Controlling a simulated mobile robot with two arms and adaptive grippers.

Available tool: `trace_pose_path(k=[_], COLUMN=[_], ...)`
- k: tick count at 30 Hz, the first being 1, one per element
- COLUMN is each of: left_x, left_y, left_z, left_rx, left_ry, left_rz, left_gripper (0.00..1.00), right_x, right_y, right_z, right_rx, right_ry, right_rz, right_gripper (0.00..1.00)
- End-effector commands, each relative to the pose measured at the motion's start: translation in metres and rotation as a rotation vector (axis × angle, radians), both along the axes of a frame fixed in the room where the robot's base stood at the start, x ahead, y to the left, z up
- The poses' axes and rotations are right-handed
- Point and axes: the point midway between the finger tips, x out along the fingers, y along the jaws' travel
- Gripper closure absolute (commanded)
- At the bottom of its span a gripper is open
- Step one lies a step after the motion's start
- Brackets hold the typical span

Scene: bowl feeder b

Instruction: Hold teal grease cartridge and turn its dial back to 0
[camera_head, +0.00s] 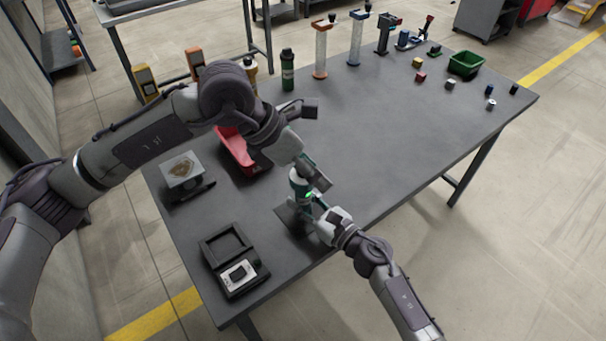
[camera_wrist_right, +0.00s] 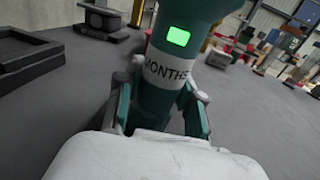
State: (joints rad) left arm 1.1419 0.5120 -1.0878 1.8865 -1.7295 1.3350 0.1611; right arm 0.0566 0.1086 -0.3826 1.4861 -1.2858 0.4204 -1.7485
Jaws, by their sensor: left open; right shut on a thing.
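The teal grease cartridge (camera_head: 297,184) stands near the front edge of the table, partly hidden by my grippers. My right gripper (camera_head: 312,205) is shut around its body from the front right. In the right wrist view the cartridge (camera_wrist_right: 156,100) sits between the two fingers (camera_wrist_right: 158,112). A lit green display (camera_wrist_right: 178,37) and a white band with partly hidden lettering like "MONTHS" face that camera. The dial and its setting cannot be read. My left gripper (camera_head: 312,172) is open, just above and beside the cartridge's top; whether it touches cannot be told.
A red bin (camera_head: 232,150) is behind my left wrist. A black tray (camera_head: 233,262) with a grey device lies front left, and a small plate stand (camera_head: 182,170) behind it. A dark green bottle (camera_head: 288,70) and clear tubes stand along the back. The table's right middle is clear.

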Motion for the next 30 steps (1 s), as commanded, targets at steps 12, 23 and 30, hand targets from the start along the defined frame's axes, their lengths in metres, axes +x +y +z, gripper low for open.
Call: trace_pose_path(k=[12, 23, 30], left_x=[-0.051, -0.026, -0.020], left_y=[-0.021, 0.070, 0.088], left_z=[-0.003, -0.051, -0.066], left_rx=[-0.887, -0.773, -0.681], left_ry=[-0.334, -0.723, -0.778], left_rz=[-0.039, 0.450, 0.527], left_gripper=[0.45, 0.45, 0.45], right_x=[0.000, 0.000, 0.000], right_y=[0.000, 0.000, 0.000], right_z=[0.000, 0.000, 0.000], right_rx=[-0.001, -0.001, 0.000], right_ry=[0.001, 0.001, 0.000], right_rz=[-0.002, -0.001, 0.000], right_gripper=[1.00, 1.00, 1.00])
